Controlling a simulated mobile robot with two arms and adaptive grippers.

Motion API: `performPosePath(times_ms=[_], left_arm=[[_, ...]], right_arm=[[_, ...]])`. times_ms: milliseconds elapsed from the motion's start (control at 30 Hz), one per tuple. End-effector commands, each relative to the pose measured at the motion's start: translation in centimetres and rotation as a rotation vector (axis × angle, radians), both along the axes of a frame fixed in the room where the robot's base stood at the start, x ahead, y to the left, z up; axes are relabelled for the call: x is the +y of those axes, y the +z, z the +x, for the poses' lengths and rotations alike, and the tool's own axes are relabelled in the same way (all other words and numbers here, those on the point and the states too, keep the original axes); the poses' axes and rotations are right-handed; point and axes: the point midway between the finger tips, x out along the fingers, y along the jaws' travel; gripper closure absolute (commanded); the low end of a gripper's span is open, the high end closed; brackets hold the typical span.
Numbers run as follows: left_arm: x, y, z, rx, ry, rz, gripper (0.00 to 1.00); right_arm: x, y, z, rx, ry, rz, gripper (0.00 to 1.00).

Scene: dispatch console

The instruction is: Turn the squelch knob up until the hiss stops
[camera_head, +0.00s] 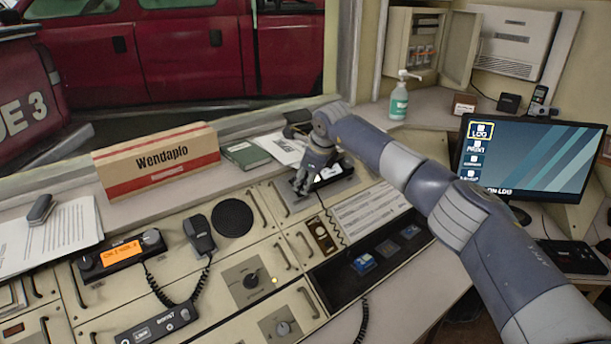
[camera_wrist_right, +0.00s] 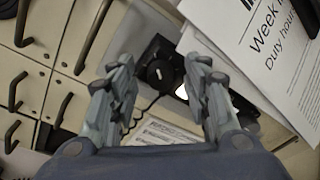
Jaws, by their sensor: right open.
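A grey panel with a black rotary knob (camera_head: 251,281) sits in the middle of the console, with a small amber light beside it. A second panel with a knob (camera_head: 283,328) is below and to its right. The radio (camera_head: 122,255) with a lit orange display has a knob at each end. The labels are too small to tell which knob is squelch. My right gripper (camera_head: 299,188) is over the back of the console, away from these knobs. In the wrist view the right gripper (camera_wrist_right: 160,72) is open, its fingers apart above a black device (camera_wrist_right: 158,66) with a coiled cord. My left gripper is out of view.
A hand microphone (camera_head: 199,234) with a coiled cord lies near the radio. A round speaker grille (camera_head: 232,218) and several drawer handles surround the panels. A Wendaplo box (camera_head: 157,160) stands on the ledge. A monitor (camera_head: 526,160) and a pump bottle (camera_head: 398,102) are at the right.

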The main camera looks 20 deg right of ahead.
Motion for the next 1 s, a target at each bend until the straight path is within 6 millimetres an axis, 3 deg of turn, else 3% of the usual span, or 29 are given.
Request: performPosePath(times_ms=[133,333,567,1000], left_arm=[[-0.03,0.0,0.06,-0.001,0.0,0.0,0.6],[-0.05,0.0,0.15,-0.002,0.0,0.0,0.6],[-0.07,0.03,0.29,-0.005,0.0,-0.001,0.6],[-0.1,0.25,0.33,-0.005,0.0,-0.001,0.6]], right_arm=[[0.0,-0.02,-0.01,0.0,0.0,0.0,0.56],[-0.02,0.0,-0.01,0.0,0.0,0.0,0.99],[0.02,0.02,0.02,0.006,-0.026,0.017,1.0],[-0.06,0.1,0.16,0.069,-0.312,0.19,1.0]])
